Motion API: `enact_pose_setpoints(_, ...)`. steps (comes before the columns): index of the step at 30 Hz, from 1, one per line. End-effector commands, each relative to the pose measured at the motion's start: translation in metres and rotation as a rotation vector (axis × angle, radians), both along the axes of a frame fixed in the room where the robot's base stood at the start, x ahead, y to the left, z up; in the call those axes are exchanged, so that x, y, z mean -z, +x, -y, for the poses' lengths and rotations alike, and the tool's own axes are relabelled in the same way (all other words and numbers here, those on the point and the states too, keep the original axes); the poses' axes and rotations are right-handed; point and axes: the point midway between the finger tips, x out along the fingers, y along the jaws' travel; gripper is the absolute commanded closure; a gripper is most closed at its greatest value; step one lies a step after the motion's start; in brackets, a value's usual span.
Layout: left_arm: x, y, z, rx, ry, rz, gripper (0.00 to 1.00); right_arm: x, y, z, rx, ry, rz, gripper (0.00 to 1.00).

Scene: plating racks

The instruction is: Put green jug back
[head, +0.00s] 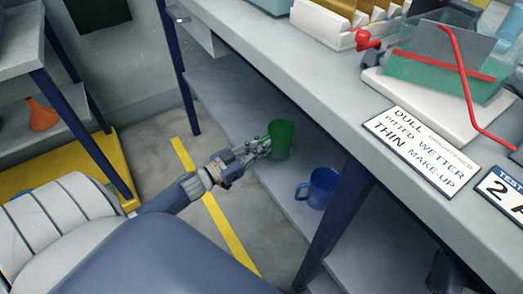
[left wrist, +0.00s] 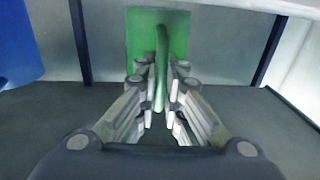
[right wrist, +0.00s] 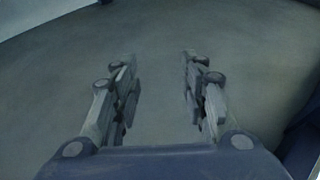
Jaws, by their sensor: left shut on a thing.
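The green jug (head: 281,140) is upright at the lower shelf under the bench, left of a blue jug. My left gripper (head: 262,147) is shut on the jug's handle, which also shows between the fingers in the left wrist view (left wrist: 161,70). Whether the jug's base touches the shelf (head: 235,105) cannot be told. My right gripper (right wrist: 158,75) is open and empty above a grey surface; it is not seen in the head view.
The blue jug (head: 318,187) stands on the same shelf near a dark blue bench leg (head: 335,215). The bench top above carries a tank with green liquid (head: 440,75) and printed signs (head: 425,150). An orange funnel (head: 41,115) is on the left rack.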

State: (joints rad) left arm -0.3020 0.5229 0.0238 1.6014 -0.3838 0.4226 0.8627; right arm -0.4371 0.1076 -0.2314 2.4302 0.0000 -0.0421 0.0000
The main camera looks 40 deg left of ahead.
Motion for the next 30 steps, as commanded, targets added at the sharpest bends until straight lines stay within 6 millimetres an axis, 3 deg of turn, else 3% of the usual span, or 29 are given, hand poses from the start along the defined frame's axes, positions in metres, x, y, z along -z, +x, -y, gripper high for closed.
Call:
enact_pose_setpoints(7, 0.011, 0.000, 0.000, 0.000, 0.001, 0.001, 1.00, -0.027, -0.013, -0.001, -0.010, 0.043, 0.151, 0.60)
enact_pose_setpoints(20, 0.013, 0.000, 0.000, 0.000, 0.000, 0.001, 1.00, -0.032, -0.016, 0.000, -0.011, 0.051, 0.178, 0.60)
enact_pose_setpoints(21, 0.014, 0.000, 0.000, 0.000, 0.000, 0.000, 0.89, -0.033, -0.017, 0.000, -0.011, 0.052, 0.184, 0.60)
enact_pose_setpoints(24, 0.014, 0.000, 0.000, 0.000, 0.000, 0.000, 0.72, -0.033, -0.017, 0.000, -0.011, 0.052, 0.182, 0.60)
enact_pose_setpoints(30, 0.013, 0.000, 0.000, 0.000, 0.000, 0.000, 0.72, -0.032, -0.016, 0.000, -0.011, 0.051, 0.181, 0.60)
